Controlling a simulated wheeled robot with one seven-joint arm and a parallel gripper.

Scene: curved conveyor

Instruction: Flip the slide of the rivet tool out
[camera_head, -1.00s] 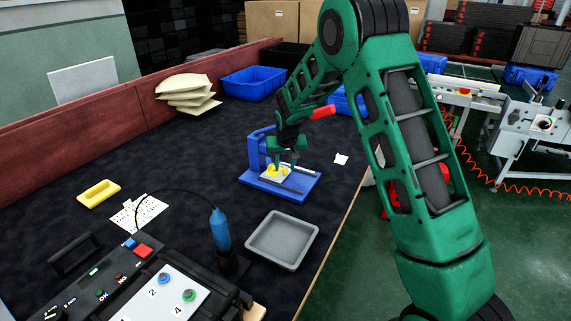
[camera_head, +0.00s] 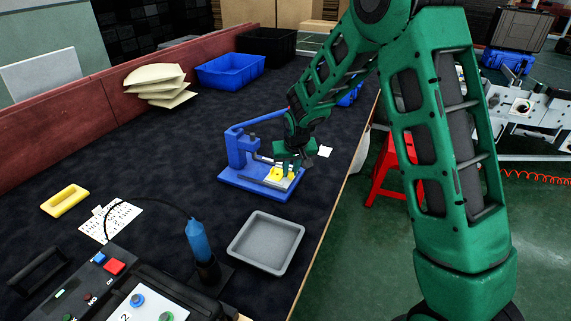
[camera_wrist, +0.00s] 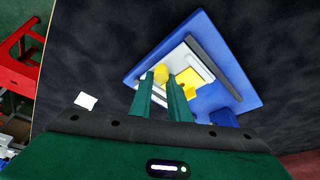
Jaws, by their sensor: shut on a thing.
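The blue rivet tool (camera_head: 238,152) stands on the dark table, its upright post at the left end of its flat base. Its slide, a pale plate with yellow parts (camera_head: 279,174), sits at the right part of the base, away from the post. In the wrist view the tool's blue base (camera_wrist: 243,92) lies beyond the fingers, with the yellow parts (camera_wrist: 160,73) near the fingertips. My gripper (camera_head: 296,163) is low over the slide. In the wrist view its two green fingers (camera_wrist: 164,88) are shut on a pale part of the slide. The exact contact is partly hidden by the fingers.
A grey tray (camera_head: 267,242) lies in front of the tool near the table's right edge. A blue screwdriver (camera_head: 197,241) stands in a holder to its left. A small white card (camera_head: 325,151) lies right of the tool. Blue bin (camera_head: 230,70) and pale bags (camera_head: 158,85) are behind.

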